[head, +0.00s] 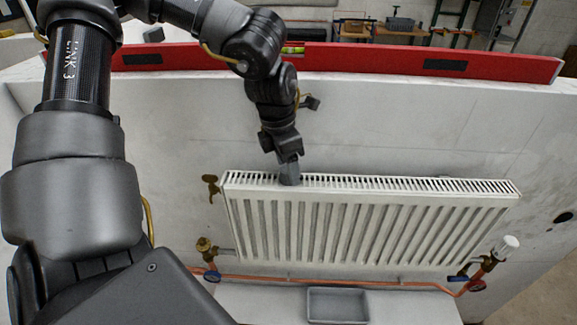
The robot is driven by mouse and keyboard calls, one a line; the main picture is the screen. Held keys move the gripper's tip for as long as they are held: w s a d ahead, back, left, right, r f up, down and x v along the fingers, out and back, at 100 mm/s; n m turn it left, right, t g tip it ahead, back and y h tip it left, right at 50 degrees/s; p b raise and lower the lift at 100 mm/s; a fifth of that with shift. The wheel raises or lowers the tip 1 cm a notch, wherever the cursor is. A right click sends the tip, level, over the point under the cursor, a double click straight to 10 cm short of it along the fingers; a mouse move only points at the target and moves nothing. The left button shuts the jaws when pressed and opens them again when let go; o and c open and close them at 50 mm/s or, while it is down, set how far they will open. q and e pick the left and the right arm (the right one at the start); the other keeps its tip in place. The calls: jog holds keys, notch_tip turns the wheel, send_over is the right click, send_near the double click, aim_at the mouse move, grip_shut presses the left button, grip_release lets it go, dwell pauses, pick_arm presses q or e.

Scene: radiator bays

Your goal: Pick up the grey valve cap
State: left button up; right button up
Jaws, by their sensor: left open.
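My left gripper (289,172) points down at the top grille of the white radiator (370,225), left of its middle. A small lighter grey piece shows at the gripper's end, against the grille. I cannot tell whether this is the fingers alone or the grey valve cap between them. No grey valve cap shows clearly anywhere else. The jaws are open, but the gap between them is not visible from here. My right gripper is out of view.
A brass valve (205,246) without a head sits at the radiator's lower left. A white valve head (506,246) is at the lower right. An orange pipe (330,281) runs below. A grey tray (338,304) stands underneath. A red level (420,61) lies along the wall top.

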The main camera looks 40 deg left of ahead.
pick_arm(q)
jog(key=shift+f, duration=0.55)
jog(key=shift+c, duration=0.4)
jog(key=c, duration=1)
jog(key=shift+c, duration=0.2)
jog(key=shift+r, duration=0.1)
jog(key=shift+w+r, duration=0.1)
jog(key=shift+r, duration=0.3)
notch_tip(320, 180, up, 17)
jog(key=b, duration=0.2)
